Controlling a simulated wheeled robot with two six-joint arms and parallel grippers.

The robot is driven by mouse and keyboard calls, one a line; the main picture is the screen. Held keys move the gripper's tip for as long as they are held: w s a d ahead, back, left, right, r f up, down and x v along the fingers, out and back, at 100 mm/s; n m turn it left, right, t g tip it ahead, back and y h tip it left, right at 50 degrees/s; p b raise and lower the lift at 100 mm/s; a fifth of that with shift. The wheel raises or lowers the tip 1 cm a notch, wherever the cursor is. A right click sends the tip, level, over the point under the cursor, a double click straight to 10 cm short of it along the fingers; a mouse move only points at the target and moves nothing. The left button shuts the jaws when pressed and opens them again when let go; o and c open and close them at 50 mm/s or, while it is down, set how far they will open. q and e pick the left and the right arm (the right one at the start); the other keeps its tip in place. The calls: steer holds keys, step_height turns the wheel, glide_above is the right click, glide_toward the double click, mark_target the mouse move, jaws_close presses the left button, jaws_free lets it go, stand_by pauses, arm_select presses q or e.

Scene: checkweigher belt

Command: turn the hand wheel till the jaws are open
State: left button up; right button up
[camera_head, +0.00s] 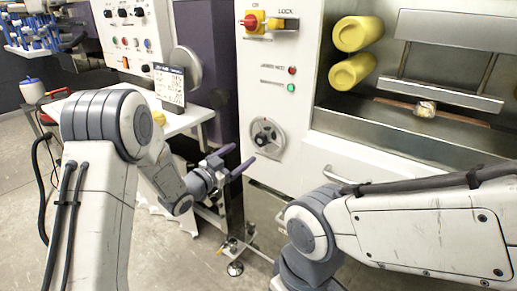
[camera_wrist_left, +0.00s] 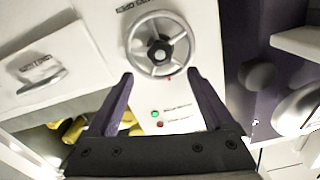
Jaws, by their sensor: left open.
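The hand wheel (camera_head: 267,137) is a grey spoked ring with a dark hub on the white machine front. It also shows in the left wrist view (camera_wrist_left: 159,43), just beyond the fingertips, with a small red mark by its rim. My left gripper (camera_head: 241,157) is open and empty, pointing at the wheel from the lower left. In the left wrist view my left gripper (camera_wrist_left: 159,78) has a finger toward each side of the wheel; I see no clear contact. A metal bar (camera_head: 443,90) hangs in the machine's opening above a small wrapped item (camera_head: 426,109). My right gripper is out of view.
A red and yellow switch (camera_head: 252,21) and red and green lamps (camera_head: 291,88) sit above the wheel. A drawer-like handle (camera_head: 345,181) is at its right. A white shelf (camera_head: 190,120) with a display (camera_head: 170,86) stands left. Yellow rolls (camera_head: 352,70) are upper right.

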mark_target(259, 141)
arm_select(q)
steer(key=x, duration=1)
jaws_close()
